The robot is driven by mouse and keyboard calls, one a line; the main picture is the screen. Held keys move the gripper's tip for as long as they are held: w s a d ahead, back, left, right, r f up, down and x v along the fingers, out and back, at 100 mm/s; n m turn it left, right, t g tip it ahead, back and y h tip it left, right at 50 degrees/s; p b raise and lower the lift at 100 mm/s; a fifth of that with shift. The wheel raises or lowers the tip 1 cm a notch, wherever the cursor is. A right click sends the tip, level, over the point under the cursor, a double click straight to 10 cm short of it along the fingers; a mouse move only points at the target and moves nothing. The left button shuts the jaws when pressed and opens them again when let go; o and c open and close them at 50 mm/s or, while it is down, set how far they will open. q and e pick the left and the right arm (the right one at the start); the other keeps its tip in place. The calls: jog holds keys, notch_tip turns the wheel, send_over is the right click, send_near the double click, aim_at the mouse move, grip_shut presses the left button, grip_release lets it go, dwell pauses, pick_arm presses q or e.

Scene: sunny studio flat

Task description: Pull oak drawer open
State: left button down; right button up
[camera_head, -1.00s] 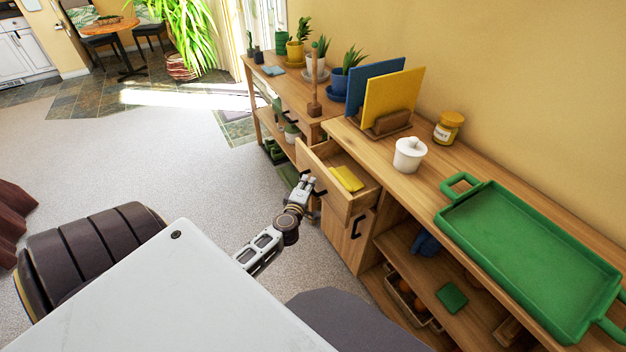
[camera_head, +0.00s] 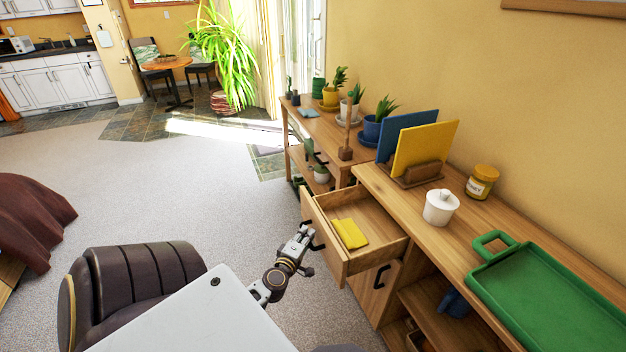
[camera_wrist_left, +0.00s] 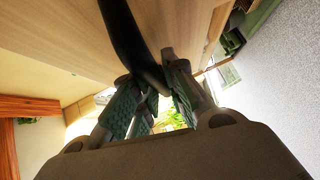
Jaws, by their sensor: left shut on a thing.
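The oak drawer (camera_head: 372,222) stands pulled out from the wooden cabinet, its inside in view from above. A folded yellow cloth (camera_head: 349,233) lies in it. My left gripper (camera_head: 306,236) is at the outer face of the drawer front, at its dark handle (camera_head: 317,243). In the left wrist view the dark handle (camera_wrist_left: 128,40) runs down between the fingers (camera_wrist_left: 150,95), and the gripper is shut on it. The wooden drawer front (camera_wrist_left: 60,35) fills the upper left there. My right gripper is in neither current view.
On the cabinet top (camera_head: 400,196) stand a white lidded pot (camera_head: 440,208), a honey jar (camera_head: 482,182), a rack with blue and yellow boards (camera_head: 424,150) and a green tray (camera_head: 550,302). A dark chair (camera_head: 130,283) is at the left. Carpet (camera_head: 150,190) beyond it is open.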

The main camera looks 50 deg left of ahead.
pick_arm(q)
jog(key=shift+s+f, duration=0.1)
jog(key=shift+s, duration=0.15)
jog(key=c, duration=1.7)
grip_release()
jog(key=shift+v, duration=5.95)
jog(key=shift+s+f, duration=0.1)
